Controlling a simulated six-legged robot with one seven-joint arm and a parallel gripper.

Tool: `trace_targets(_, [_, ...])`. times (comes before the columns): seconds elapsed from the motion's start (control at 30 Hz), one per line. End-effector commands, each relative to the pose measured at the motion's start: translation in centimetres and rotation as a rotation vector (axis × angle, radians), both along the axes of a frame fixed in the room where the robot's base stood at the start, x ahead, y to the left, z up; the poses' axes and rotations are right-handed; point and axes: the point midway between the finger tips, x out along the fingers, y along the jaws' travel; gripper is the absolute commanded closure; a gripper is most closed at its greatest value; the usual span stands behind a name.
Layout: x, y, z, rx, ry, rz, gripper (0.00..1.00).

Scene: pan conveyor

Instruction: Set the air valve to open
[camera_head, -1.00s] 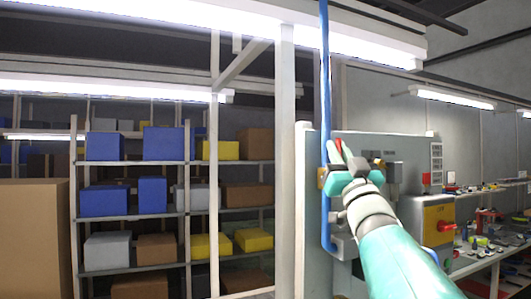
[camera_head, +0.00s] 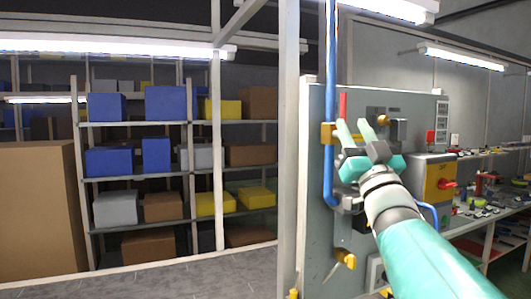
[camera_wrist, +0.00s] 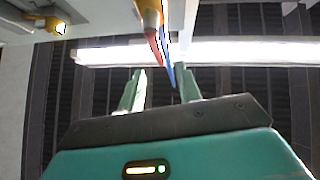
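The air valve is a yellow body (camera_head: 328,133) on a vertical blue pipe (camera_head: 330,60), with a red lever (camera_head: 343,104) standing roughly upright beside the pipe. My gripper (camera_head: 352,127) is open and empty, its green fingers pointing up just right of the valve body, near the foot of the lever. In the wrist view, my gripper (camera_wrist: 161,80) shows its two fingers apart. The red lever (camera_wrist: 154,42), blue pipe (camera_wrist: 169,62) and yellow body (camera_wrist: 148,12) appear above and between the fingertips. I see no contact with the lever; the exact depth gap is unclear.
The valve is beside a grey panel (camera_head: 315,220) with a yellow knob (camera_head: 347,259) low on it. A yellow box with a red switch (camera_head: 440,184) stands to the right, before a cluttered bench (camera_head: 490,222). Shelves of boxes (camera_head: 135,124) and a large carton (camera_head: 38,210) are at left.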

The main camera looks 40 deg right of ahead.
Motion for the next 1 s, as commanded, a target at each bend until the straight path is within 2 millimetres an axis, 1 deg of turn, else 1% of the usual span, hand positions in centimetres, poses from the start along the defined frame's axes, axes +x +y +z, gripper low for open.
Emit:
trace_targets(0.03, [-0.8,0.4,-0.9,0.001,-0.001,0.001,0.66])
trace_targets(0.13, [-2.2,1.0,-2.3,0.002,-0.001,0.001,0.66])
trace_targets(0.2, [-2.9,1.3,-3.2,0.001,-0.001,0.001,0.66])
trace_targets(0.33, [-3.9,1.7,-4.2,0.0,-0.001,0.001,0.66])
trace_targets(0.5, [-4.2,1.9,-4.7,0.0,-0.001,0.001,0.66])
trace_targets(0.9, [-4.2,1.8,-4.6,0.0,0.0,0.001,0.66])
trace_targets(1.0, [-3.8,1.9,-4.9,0.013,0.01,-0.001,0.66])
